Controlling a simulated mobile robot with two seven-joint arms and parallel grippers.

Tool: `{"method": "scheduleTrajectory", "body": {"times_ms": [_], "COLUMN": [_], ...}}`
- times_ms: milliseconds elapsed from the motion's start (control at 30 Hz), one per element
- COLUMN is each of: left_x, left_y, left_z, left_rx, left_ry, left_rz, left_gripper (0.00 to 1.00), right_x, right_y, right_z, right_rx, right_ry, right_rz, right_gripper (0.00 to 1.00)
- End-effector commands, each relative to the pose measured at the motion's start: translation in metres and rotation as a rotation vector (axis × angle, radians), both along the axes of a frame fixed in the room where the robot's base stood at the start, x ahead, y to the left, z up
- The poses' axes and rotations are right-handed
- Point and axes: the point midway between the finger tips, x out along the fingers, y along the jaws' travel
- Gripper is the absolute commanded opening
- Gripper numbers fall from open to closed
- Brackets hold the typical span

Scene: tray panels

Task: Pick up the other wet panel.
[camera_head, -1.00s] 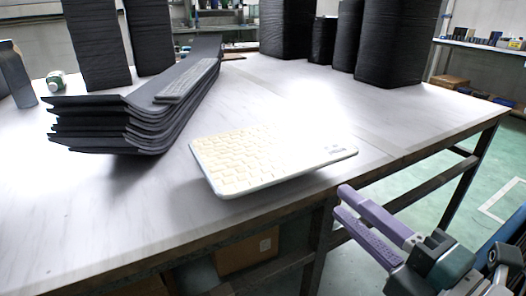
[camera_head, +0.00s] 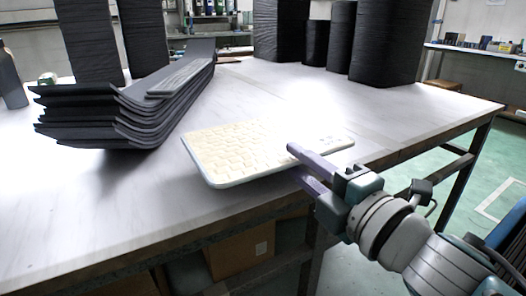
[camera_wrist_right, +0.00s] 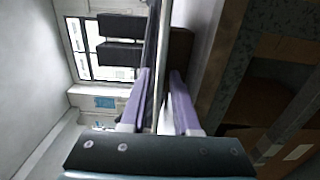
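A cream panel with a grid of raised blocks and a pale rim (camera_head: 235,155) lies at the table's front edge in the head view, its right end overhanging. My right gripper (camera_head: 294,162) is at its front right edge. One purple finger is above the panel and the other is lower, in front of the rim. In the right wrist view the fingers (camera_wrist_right: 160,75) stand apart on either side of a thin edge-on strip, which looks like the panel (camera_wrist_right: 162,40). Gaps seem to remain, so the gripper looks open. My left gripper is not in view.
The white table (camera_head: 90,225) has a stack of dark curved trays (camera_head: 115,120) at left, with a grey slab (camera_head: 180,78) on top. Tall black stacks (camera_head: 385,45) stand at the back. A cardboard box (camera_head: 240,250) is under the table. The table's right part is clear.

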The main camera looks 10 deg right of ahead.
Motion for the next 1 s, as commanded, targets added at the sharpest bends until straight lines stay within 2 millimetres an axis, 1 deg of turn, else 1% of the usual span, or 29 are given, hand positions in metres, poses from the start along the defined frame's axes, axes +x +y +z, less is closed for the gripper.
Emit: {"method": "scheduleTrajectory", "body": {"times_ms": [200,733,1000], "left_x": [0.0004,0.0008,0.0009], "left_y": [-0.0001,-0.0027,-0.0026], "left_z": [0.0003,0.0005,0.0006], "left_rx": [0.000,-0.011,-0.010], "left_ry": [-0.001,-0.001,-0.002], "left_rz": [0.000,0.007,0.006], "left_gripper": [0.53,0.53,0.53], "right_x": [0.0000,-0.0003,-0.0002], "right_y": [0.0002,0.0001,0.0000], "right_z": [0.0000,-0.0001,-0.0001], "right_rx": [0.001,0.001,0.000], "right_ry": [0.000,0.000,0.000], "right_rz": [0.000,0.000,0.000], "right_gripper": [0.30,0.00,0.00]}}
